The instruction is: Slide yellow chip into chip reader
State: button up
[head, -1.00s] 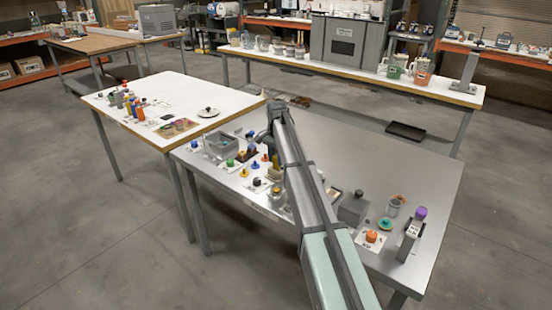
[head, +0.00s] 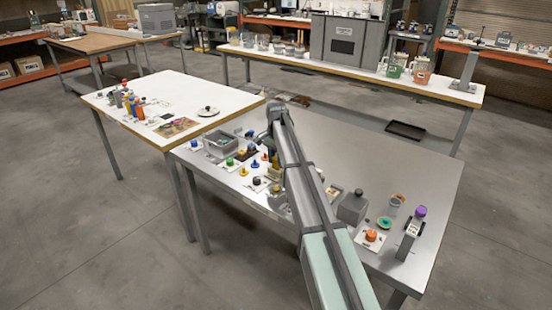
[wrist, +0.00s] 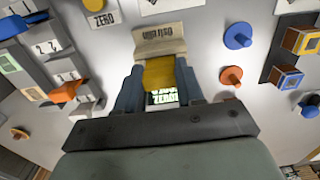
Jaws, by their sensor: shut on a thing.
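My gripper (wrist: 158,90) points down at the table in the wrist view. Its two fingers are shut on the yellow chip (wrist: 160,74), one on each side. A beige block with dark lettering (wrist: 160,40), which looks like the chip reader, lies directly beyond the chip. The chip's far edge meets or nearly meets this block; I cannot tell whether any of it is inside. A white label with dark lettering shows between the fingers, below the chip. In the head view my arm hides the gripper and chip.
In the wrist view, a grey rack (wrist: 46,45) with an orange piece (wrist: 68,91) stands left. A blue knob (wrist: 238,36), an orange knob (wrist: 232,76) and a dark rack (wrist: 268,72) stand right. In the head view, a grey bin (head: 222,139) stands at the table's left.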

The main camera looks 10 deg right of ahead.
jog(key=shift+f, duration=1.05)
jog(key=shift+r, duration=0.2)
jog(key=shift+r, duration=1.35)
jog(key=shift+w, duration=0.1)
jog(key=shift+f, duration=1.55)
dwell(1.0)
jog(key=shift+r, duration=0.15)
jog(key=shift+r, duration=1.4)
